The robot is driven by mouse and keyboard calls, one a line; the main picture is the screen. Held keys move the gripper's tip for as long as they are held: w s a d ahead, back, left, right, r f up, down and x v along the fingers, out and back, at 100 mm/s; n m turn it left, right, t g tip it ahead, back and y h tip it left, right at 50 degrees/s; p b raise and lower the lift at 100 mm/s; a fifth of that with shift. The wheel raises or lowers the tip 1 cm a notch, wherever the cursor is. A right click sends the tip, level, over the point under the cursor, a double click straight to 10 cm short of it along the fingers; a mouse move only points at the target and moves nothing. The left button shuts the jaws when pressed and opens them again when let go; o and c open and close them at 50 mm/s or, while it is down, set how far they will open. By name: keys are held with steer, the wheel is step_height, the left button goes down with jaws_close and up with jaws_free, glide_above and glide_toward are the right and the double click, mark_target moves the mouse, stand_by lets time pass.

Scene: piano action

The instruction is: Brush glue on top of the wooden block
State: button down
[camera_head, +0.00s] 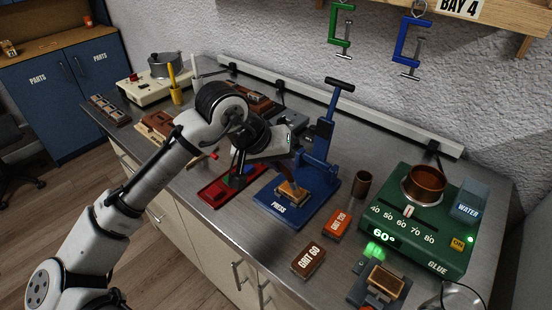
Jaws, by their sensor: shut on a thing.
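The copper glue pot (424,184) stands on the green glue heater (408,236), which reads 60°. I cannot make out a glue brush. The brown cup (362,184) beside the heater looks empty.
Sanding blocks marked GRIT 60 (308,260) and GRIT 120 (337,223) lie in front of the press. A red-based tool (217,192) stands left of it. A water container (468,201) is on the heater's right. Two clamps hang above the bench.

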stand_by(0.3)
steer(key=shift+w+a+f, duration=0.1)
steer(key=shift+w+a, duration=0.4)
steer(key=shift+a, duration=0.25)
steer(key=shift+s+d, duration=0.55)
steer(key=shift+d, duration=0.2)
steer(key=shift+w+a+p, duration=0.1)
steer(key=shift+p, duration=0.2)
steer(key=shift+w+a+r, duration=0.2)
steer(key=shift+w+a, duration=0.3)
steer(key=shift+a, duration=0.15)
